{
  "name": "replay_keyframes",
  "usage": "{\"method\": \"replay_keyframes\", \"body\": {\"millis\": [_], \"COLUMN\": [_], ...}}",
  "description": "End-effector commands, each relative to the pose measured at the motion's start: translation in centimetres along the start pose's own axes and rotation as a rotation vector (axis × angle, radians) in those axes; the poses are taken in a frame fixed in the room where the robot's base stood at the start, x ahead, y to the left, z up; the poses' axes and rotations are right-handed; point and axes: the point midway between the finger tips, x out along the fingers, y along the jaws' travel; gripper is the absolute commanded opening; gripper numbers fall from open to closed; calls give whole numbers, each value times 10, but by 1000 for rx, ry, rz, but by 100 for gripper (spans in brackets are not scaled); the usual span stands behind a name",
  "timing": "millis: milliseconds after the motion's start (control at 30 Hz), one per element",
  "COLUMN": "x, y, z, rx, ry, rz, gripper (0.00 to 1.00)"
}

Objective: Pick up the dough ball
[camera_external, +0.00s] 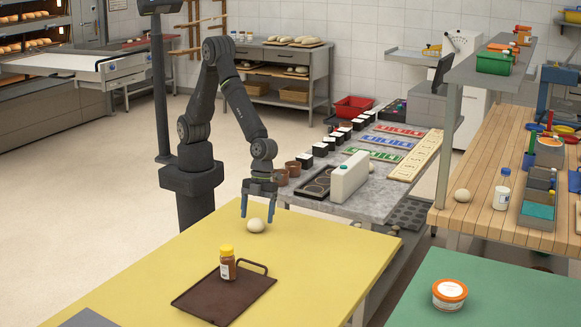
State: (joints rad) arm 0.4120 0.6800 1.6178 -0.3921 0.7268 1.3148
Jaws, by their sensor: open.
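The dough ball (256,225) is pale and round and rests on the yellow table (330,265) near its back edge. My gripper (258,217) points down with its two blue fingers apart. The dough ball appears low between the fingers, slightly toward the camera side. I cannot tell from this view whether the fingers touch it. A second pale ball (462,195) sits on the wooden table at the right.
A dark brown tray (210,303) with a yellow-capped jar (227,263) lies in front on the yellow table. The yellow table's right side is clear.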

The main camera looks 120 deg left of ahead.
Motion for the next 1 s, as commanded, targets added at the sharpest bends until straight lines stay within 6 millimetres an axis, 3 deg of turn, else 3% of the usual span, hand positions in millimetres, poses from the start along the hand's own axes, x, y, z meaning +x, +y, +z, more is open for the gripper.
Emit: {"method": "replay_keyframes", "body": {"millis": [133,367,633,1000], "x": [20,23,23,22], "y": [1,0,0,0], "z": [0,0,0,-1], "rx": [0,0,0,0], "ry": [0,1,0,1], "rz": [2,-1,-1,-1], "gripper": [77,77,28,27]}}
